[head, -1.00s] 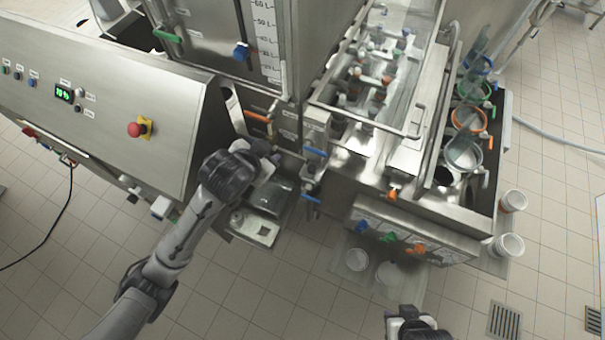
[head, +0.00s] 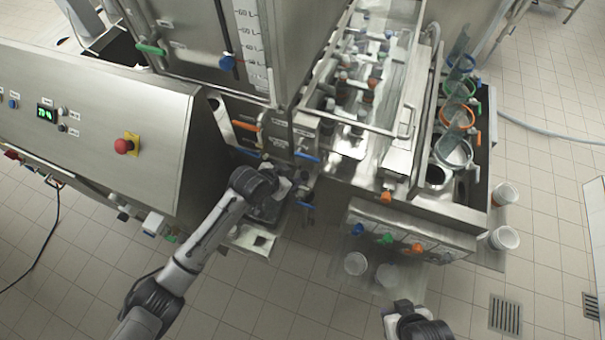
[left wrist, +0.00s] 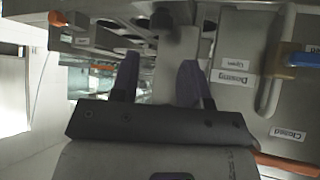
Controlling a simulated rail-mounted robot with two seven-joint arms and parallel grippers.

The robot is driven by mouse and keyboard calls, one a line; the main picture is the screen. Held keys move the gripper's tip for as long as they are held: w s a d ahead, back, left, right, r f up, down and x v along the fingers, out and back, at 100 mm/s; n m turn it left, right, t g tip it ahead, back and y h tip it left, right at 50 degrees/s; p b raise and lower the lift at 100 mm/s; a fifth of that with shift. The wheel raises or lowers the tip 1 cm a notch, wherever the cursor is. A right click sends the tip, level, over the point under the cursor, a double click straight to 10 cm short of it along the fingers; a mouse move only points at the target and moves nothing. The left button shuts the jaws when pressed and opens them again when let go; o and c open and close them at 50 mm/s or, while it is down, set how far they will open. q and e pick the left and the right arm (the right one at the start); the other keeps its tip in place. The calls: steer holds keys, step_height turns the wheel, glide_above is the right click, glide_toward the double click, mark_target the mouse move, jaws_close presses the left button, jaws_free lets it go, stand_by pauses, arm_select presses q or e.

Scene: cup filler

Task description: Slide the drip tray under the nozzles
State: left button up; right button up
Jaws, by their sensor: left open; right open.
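My left gripper (head: 291,187) is open at the filler's lower front, near blue-handled valves; my own wrist partly covers it. In the left wrist view its two fingers (left wrist: 158,68) are apart, with nothing clearly between them. A dark metal tray-like part (head: 262,211) sits under my left wrist, partly hidden. I cannot tell if it is the drip tray. The front panel (head: 420,232) carries blue, green and orange handles; nozzle tips below it are hidden. My right gripper (head: 403,306) is at the bottom edge, apart from the panel; its fingers show poorly.
White cups (head: 355,263) stand below the panel; more cups (head: 504,238) stand at the right. The control cabinet (head: 95,130) with a red stop button flanks my left arm. A blue handle (left wrist: 300,60) is right of the left fingers. Tiled floor lies open in front.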

mark_target(304, 175)
arm_select(q)
steer(key=x, duration=0.7)
steer(key=shift+w+d+f, duration=0.15)
steer(key=shift+w+f, duration=0.05)
jaws_close()
stand_by(0.4)
